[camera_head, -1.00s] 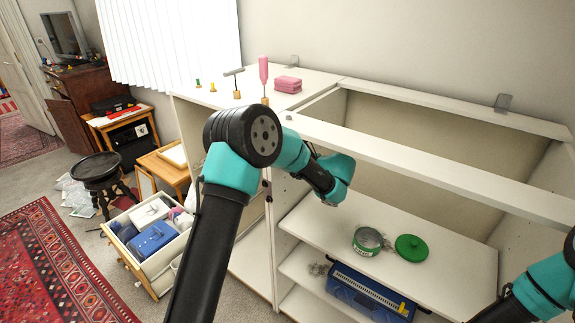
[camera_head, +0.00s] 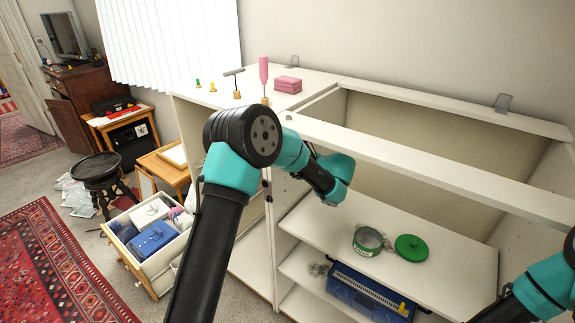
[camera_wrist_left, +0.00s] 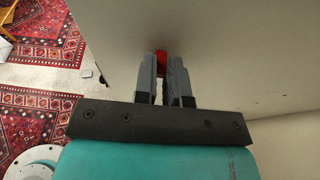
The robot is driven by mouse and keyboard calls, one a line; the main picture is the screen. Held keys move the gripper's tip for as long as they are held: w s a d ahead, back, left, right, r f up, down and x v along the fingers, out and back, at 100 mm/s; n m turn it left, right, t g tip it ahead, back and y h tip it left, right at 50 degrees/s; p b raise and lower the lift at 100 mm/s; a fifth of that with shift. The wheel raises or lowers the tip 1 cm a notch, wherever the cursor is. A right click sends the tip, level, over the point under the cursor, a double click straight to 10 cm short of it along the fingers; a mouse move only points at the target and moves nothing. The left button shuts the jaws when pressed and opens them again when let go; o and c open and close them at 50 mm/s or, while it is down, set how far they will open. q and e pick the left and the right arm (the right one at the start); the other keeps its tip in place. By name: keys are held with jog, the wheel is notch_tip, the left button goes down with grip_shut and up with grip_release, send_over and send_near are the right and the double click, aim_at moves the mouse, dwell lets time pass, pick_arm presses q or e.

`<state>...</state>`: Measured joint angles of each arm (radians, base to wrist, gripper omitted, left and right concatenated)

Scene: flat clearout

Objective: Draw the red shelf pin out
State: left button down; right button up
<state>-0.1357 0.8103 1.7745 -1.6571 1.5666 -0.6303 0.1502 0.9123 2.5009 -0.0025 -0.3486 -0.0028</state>
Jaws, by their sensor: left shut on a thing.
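The red shelf pin (camera_wrist_left: 161,58) shows in the left wrist view as a small red piece against a pale cabinet panel (camera_wrist_left: 225,50). My left gripper (camera_wrist_left: 164,66) is shut on it, with one grey finger on each side. Most of the pin is hidden between the fingers, so I cannot tell how deep it sits in the panel. In the head view the left wrist is over the open cabinet, but its fingers and the pin are hidden. My right arm enters at the lower right, with its gripper out of view.
The white cabinet (camera_head: 430,105) has a front rail across its open top. On a shelf stand a green tin (camera_head: 367,241) and a green lid (camera_head: 411,247). Below is a blue box (camera_head: 365,295). A pink-handled tool (camera_head: 263,72) and a pink block (camera_head: 288,84) are on the top.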

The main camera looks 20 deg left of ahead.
pick_arm(q)
jog(key=shift+s+d, duration=0.1)
jog(key=shift+d, duration=0.25)
jog(key=shift+s+d, duration=0.15)
jog(key=shift+d, duration=0.55)
jog(key=shift+d, duration=0.1)
jog(key=d, duration=0.2)
jog(key=s+d, duration=0.1)
jog(key=shift+d, duration=0.35)
dwell(0.4)
